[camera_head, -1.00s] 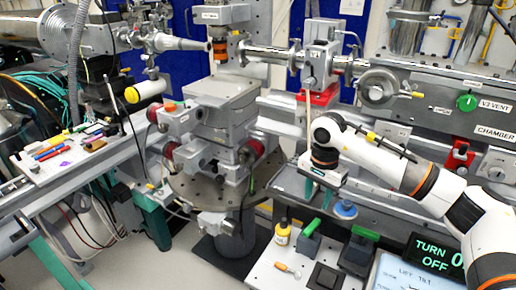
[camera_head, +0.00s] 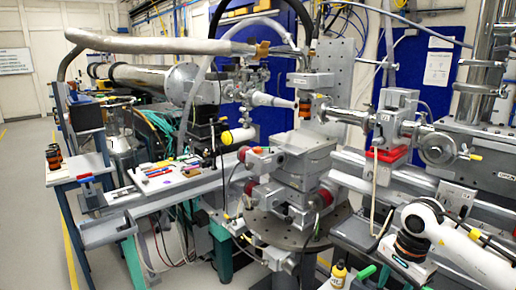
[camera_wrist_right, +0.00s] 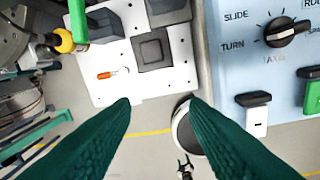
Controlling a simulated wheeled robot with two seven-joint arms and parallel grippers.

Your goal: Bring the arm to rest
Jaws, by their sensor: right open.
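My right arm, white with dark and orange bands, comes in from the right of the head view. Its gripper end (camera_head: 408,265) points down near the lower right, beside the rail; the fingertips are hard to see there. In the right wrist view the two dark green fingers (camera_wrist_right: 158,104) are spread wide apart with nothing between them. Below them is the floor with a yellow line, and a round grey-topped object (camera_wrist_right: 181,130) shows partly behind the right finger. My left gripper is not in view.
A white board (camera_wrist_right: 122,85) carries black blocks and an orange-handled tool (camera_wrist_right: 112,73). A yellow bottle (camera_wrist_right: 64,41) is beside it. A blue panel (camera_wrist_right: 262,62) has a knob. The sample stage (camera_head: 300,165) stands left of the arm. Open floor (camera_head: 30,210) lies far left.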

